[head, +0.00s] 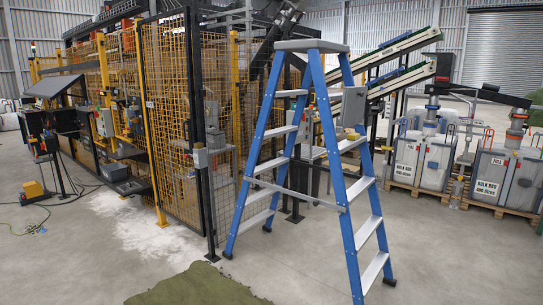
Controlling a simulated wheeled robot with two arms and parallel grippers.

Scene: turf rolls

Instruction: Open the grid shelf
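A tall wire-mesh enclosure with yellow and black posts stands at the left and centre. Its near mesh panel (168,125) looks upright and in line with the frame; I cannot tell whether it is a door or whether it is latched. A small grey box (201,158) sits on the black post at its right edge. I see nothing that is plainly a grid shelf apart from this mesh. Neither of my grippers is in view.
A blue stepladder (338,180) stands open right of the mesh, hiding part of it. A green mat (195,288) lies in front. A control console (55,88) and cables are left. Bulk containers (420,165) on pallets stand right. Floor at the front right is clear.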

